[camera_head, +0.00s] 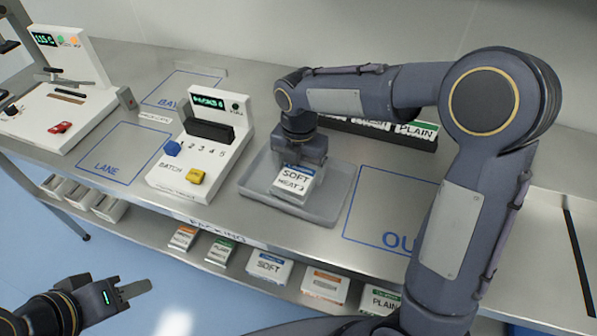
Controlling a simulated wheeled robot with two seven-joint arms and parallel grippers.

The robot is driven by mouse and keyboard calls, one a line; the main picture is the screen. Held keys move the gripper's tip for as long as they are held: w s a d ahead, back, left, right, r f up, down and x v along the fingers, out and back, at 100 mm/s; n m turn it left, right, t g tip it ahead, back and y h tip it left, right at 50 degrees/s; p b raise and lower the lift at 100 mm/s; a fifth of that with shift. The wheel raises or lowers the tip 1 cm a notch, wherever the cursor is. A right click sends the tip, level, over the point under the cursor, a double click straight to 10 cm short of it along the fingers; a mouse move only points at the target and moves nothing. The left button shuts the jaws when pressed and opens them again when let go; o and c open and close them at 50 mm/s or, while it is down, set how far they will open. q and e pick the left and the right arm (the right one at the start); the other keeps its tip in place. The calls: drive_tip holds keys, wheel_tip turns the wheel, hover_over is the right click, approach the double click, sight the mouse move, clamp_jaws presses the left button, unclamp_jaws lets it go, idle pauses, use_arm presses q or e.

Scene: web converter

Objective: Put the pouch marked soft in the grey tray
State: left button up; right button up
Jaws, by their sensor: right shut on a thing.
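The pouch marked soft (294,181) is white with a blue band and the words SOFT and HEAT3. It is in the grey tray (254,187), within its rim; whether it rests on the tray floor I cannot tell. My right gripper (299,162) points down over the tray and is shut on the upper part of the pouch, hiding its top edge. My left gripper (133,290) is low at the left, in front of the bench and away from the tray. Its finger shows from the side, so its opening is unclear.
A white batch machine (211,163) with a blue knob and a yellow knob stands left of the tray. A blue-outlined OUT area (391,211) lies to the right. A dark rack (372,131) with a PLAIN pack is behind. Several packs, one marked SOFT (269,267), sit on the shelf below.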

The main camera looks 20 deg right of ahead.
drive_tip(key=shift+a+f, duration=0.1)
drive_tip(key=shift+f, duration=0.8)
drive_tip(key=shift+f, duration=0.15)
drive_tip(key=o, duration=1)
